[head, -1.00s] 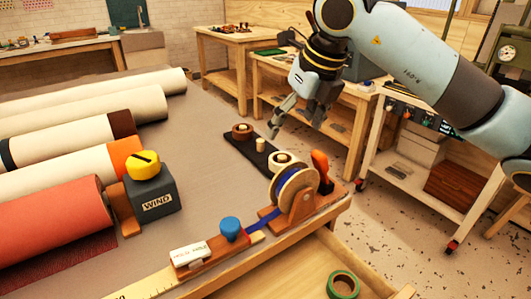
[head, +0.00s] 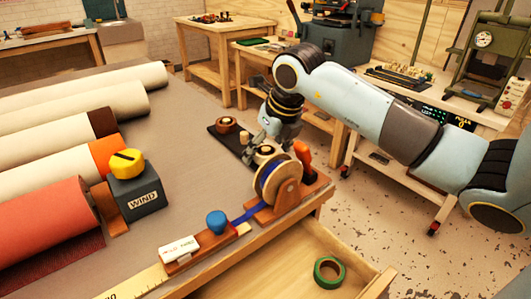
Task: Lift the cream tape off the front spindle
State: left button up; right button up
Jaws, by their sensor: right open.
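The cream tape (head: 267,152) sits on the front spindle of a dark base board (head: 218,138), just behind the blue ribbon reel. My right gripper (head: 256,152) is open and low at the cream tape, its fingers pointing down. The fingers and the reel partly cover the tape, and I cannot tell whether the fingers touch it. A brown roll (head: 226,123) sits on the back spindle of the board. My left gripper is not in view.
The ribbon reel (head: 280,184) on its wooden stand and an orange handle (head: 305,158) stand close in front. The grey winder box (head: 142,192) and large fabric rolls (head: 45,220) lie left. A green tape ring (head: 329,271) lies in the open drawer.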

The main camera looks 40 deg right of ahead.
jog(key=c, duration=1.2)
